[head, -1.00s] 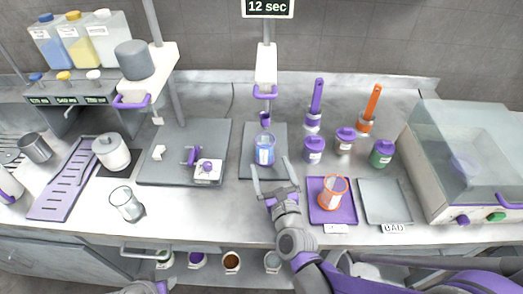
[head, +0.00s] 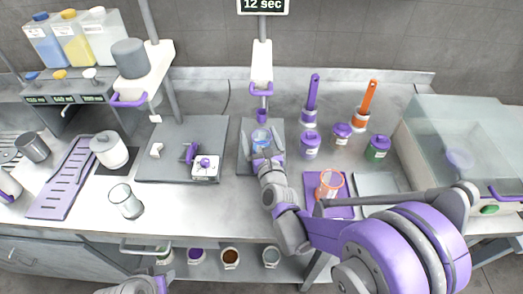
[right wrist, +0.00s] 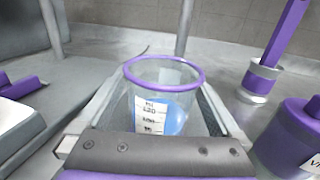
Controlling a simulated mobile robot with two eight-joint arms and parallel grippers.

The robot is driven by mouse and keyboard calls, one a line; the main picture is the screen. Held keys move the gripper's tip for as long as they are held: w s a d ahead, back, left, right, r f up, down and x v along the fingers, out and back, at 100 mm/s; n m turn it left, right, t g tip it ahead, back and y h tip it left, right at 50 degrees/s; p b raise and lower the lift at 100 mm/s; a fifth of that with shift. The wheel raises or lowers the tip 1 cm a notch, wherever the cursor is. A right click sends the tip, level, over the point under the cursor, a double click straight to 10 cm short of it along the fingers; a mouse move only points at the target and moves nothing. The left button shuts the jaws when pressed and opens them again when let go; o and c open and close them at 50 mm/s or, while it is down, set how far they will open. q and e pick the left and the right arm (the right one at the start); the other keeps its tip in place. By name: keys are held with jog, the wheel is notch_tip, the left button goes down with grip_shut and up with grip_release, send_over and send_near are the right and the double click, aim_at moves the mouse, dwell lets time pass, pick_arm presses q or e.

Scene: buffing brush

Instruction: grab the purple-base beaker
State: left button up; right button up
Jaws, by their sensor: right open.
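A clear beaker (head: 261,137) with blue liquid stands on a grey plate (head: 279,128) under the middle dispenser. In the right wrist view the beaker (right wrist: 163,92) shows a purple rim and a white measuring label; its base is hidden behind my gripper. My right gripper (head: 262,145) is open, with one finger on each side of the beaker. I cannot tell whether either finger touches the glass. My left gripper's fingers do not show; only part of my left arm is at the bottom edge.
An orange-rimmed beaker (head: 330,183) stands on a purple mat (head: 339,211) to the right, near my right arm. Purple-lidded jars (head: 310,145) stand close to the right of the plate. The dispenser (head: 262,80) hangs above the beaker. A clear glass (head: 125,201) stands at left.

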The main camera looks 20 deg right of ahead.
jog(key=c, duration=1.5)
